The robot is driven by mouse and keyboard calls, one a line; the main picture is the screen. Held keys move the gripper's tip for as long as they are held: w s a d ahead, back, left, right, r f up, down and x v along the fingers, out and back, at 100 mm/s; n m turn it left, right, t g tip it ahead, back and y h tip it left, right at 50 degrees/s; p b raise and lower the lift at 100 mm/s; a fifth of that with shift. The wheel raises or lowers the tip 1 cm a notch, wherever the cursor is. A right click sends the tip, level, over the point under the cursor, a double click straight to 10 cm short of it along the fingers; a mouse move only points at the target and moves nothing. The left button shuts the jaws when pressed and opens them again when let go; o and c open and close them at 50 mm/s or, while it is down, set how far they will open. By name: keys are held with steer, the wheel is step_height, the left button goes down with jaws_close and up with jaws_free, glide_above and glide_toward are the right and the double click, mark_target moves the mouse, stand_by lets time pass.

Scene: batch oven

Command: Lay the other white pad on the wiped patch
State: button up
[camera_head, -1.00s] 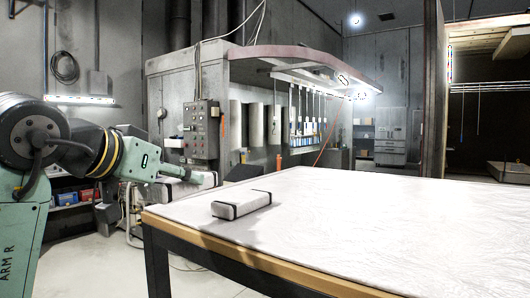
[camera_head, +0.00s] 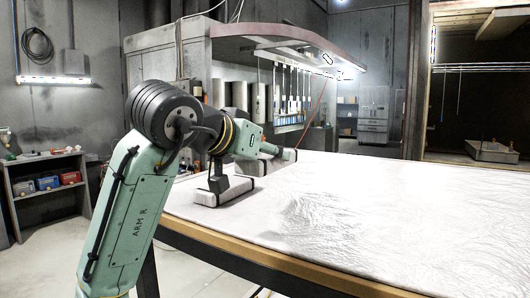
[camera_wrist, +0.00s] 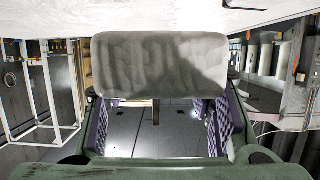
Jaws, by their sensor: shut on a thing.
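My gripper (camera_head: 285,155) is shut on a white pad with dark end bands (camera_head: 250,167), over the near left part of the white-covered table (camera_head: 400,215). In the wrist view the held pad (camera_wrist: 160,62) spans between the two purple-lined fingers, its face partly in shadow. The table's white surface (camera_wrist: 180,16) lies close past the pad; I cannot tell whether they touch. The other white pad with black bands (camera_head: 222,192) lies on the table near its left edge, partly behind my arm. A wiped patch cannot be told for sure from the rest of the white cover.
The table has a wooden front edge (camera_head: 270,258). Its middle and right are clear, with wrinkled markings. A small shelf (camera_head: 48,190) with coloured boxes stands at the left. A grey hooded unit with hanging tools (camera_head: 290,85) is behind, an open dark chamber (camera_head: 475,110) at right.

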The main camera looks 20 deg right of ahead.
mark_target(265, 208)
steer(key=shift+f+b, duration=2.25)
steer(key=shift+f, duration=1.15)
steer(key=shift+f, duration=0.4)
steer(key=o, duration=0.9)
steer(key=v, duration=1.2)
